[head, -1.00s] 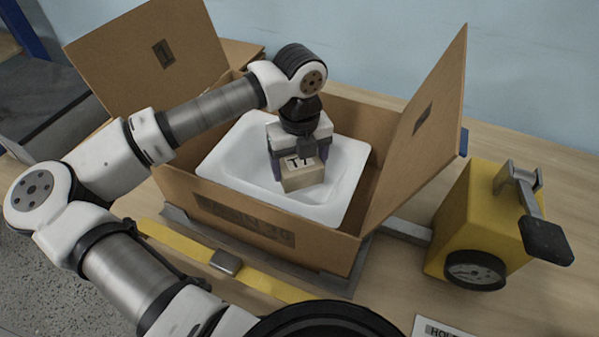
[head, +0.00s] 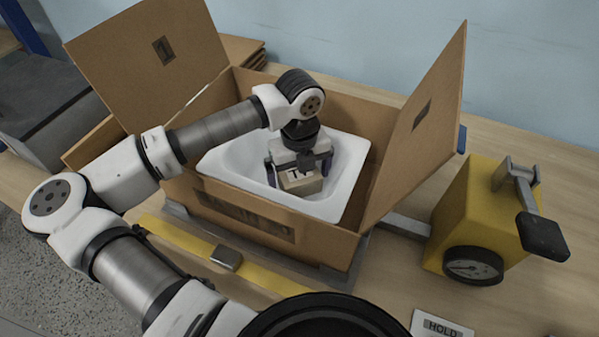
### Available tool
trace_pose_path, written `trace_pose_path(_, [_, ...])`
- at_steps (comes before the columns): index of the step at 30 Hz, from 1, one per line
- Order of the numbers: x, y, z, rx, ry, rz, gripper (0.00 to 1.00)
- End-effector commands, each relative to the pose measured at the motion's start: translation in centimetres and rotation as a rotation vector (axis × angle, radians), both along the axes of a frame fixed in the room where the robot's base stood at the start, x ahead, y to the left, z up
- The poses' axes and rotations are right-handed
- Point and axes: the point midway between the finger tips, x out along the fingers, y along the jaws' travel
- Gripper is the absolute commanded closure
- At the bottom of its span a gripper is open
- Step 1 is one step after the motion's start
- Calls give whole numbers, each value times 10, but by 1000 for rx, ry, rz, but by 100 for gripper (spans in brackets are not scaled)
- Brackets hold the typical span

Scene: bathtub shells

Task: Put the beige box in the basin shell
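The beige box (head: 302,184), with a dark-marked white label on top, sits low inside the white basin shell (head: 347,165). It appears to rest on the basin floor, though its underside is hidden. My gripper (head: 299,174) points down over the box, with one finger on either side of it. The fingers look spread a little wider than the box, so the gripper appears open around it. The basin shell lies inside an open cardboard carton (head: 215,196).
The carton's raised flaps stand at left (head: 150,65) and right (head: 422,120), flanking my arm. A yellow device with a dial (head: 465,215) stands to the right. A yellow strap with a metal buckle (head: 226,257) runs in front. A HOLD card (head: 441,326) lies at the front.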

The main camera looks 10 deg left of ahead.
Motion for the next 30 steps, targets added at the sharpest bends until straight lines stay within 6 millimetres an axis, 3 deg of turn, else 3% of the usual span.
trace_pose_path(13, [1, 1, 10, 2, -2, 1, 1])
trace_pose_path(24, [1, 1, 88, 3, -3, 1, 1])
trace_pose_path(30, [0, 0, 115, 1, -1, 1, 1])
